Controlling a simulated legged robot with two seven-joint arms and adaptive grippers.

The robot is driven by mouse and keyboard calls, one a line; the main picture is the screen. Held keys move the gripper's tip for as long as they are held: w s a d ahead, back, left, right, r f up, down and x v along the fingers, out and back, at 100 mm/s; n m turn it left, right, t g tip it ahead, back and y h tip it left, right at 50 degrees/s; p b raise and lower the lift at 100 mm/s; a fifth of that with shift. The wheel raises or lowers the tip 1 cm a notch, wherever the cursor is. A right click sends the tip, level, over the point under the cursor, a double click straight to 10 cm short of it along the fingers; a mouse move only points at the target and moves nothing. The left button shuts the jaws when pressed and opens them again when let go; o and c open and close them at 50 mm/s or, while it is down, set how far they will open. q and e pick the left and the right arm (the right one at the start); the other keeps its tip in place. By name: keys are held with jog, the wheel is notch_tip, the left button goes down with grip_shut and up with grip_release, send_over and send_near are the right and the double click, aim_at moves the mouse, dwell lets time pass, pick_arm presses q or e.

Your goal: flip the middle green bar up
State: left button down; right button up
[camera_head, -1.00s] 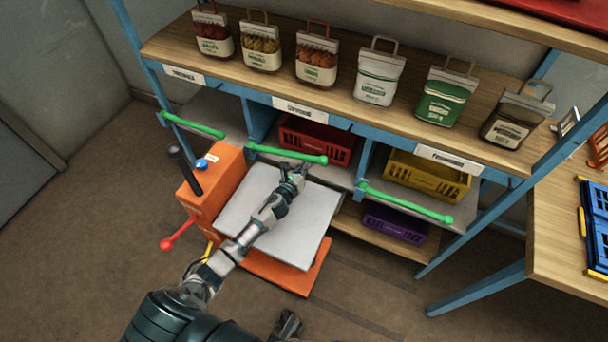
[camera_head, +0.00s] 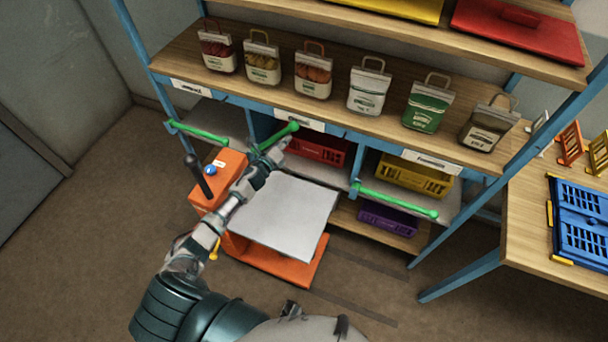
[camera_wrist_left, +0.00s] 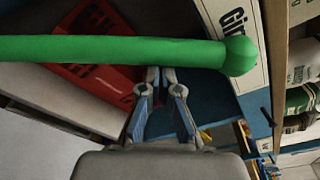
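The middle green bar (camera_head: 275,137) is tilted in the head view, its right end raised above its left end at the blue shelf frame. In the left wrist view, the green bar (camera_wrist_left: 120,49) crosses the upper part of the picture, with its rounded end at the right. My left gripper (camera_head: 280,144) is just under the bar's right part. In the left wrist view its fingertips (camera_wrist_left: 161,73) are close together with nothing between them, at the bar's lower edge. They seem to touch it. My right gripper is not recognisable in view.
Other green bars lie at the left (camera_head: 197,131) and right (camera_head: 398,200). Several sacks stand on the wooden shelf (camera_head: 180,55) above. An orange lift with a pale platform (camera_head: 285,215) stands below my left arm. A red crate (camera_head: 318,151) sits behind the middle bar.

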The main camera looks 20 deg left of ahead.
pick_arm(q)
jog(key=a+r+n+p, duration=0.1)
jog(key=a+r+n, duration=0.3)
jog(key=a, duration=0.5)
jog(key=shift+s+a+r+n+t+h+p, duration=0.2)
jog(key=shift+r+n+t+h+p, duration=0.15)
jog(key=shift+r, duration=0.4)
pick_arm(e)
jog(key=s+d+f, duration=0.1)
jog(key=s, duration=0.5)
jog(key=shift+s+d, duration=0.2)
jog(key=shift+s, duration=0.05)
